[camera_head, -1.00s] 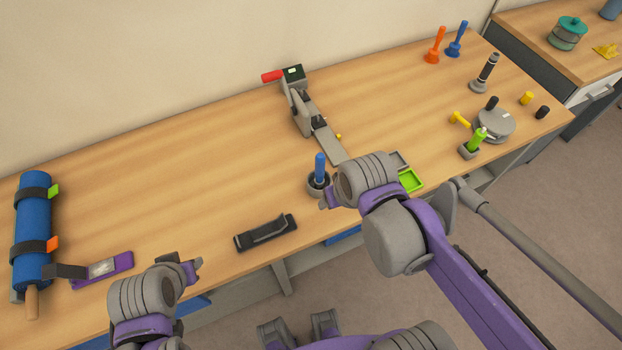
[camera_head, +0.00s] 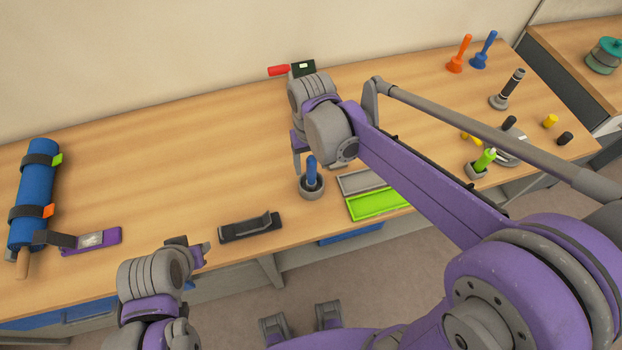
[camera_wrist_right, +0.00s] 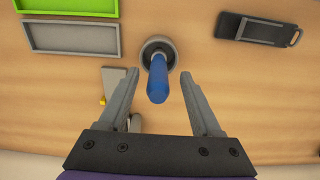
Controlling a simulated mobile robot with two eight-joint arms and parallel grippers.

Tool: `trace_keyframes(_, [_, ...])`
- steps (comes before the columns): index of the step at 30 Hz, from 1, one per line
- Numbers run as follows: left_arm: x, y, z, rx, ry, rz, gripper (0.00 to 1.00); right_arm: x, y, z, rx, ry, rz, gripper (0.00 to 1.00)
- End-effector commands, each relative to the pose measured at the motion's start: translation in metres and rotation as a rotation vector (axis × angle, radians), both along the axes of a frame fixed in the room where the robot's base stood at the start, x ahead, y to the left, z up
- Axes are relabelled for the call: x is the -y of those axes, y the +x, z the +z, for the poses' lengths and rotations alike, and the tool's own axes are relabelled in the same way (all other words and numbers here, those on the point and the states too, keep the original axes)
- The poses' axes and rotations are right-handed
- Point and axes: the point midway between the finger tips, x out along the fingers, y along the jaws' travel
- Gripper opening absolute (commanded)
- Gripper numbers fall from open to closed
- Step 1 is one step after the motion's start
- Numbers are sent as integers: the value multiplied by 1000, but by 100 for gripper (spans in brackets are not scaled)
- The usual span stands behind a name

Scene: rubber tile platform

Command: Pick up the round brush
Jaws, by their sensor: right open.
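A blue handle (camera_head: 311,170), which I take for the round brush, stands upright in a round grey cup (camera_head: 313,191) near the table's front edge. Any brush head is hidden in the cup. My right gripper (camera_head: 297,160) is just behind and left of the handle in the head view. In the right wrist view the right gripper (camera_wrist_right: 160,74) is open, and the handle (camera_wrist_right: 158,82) shows between its two fingers, pointing toward the camera; contact cannot be seen. My left gripper (camera_head: 192,250) is at the table's front edge, away from the brush; its opening is unclear.
Right of the cup lie a grey tray (camera_head: 361,182) and a green tray (camera_head: 376,205). Left is a black holder (camera_head: 250,228). A red-handled device (camera_head: 302,69) stands behind, mostly hidden by my right arm.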

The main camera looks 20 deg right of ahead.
Motion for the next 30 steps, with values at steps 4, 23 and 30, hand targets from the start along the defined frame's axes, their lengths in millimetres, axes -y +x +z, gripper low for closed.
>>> trace_keyframes(4, [0,0,0,0,0,0,38,0,3,-16,1,0,0,66])
trace_keyframes(23, [0,0,-1,-1,0,0,38,1,4,-52,1,0,0,48])
trace_keyframes(30, [0,0,-1,-1,0,0,38,1,4,-52,1,0,0,4])
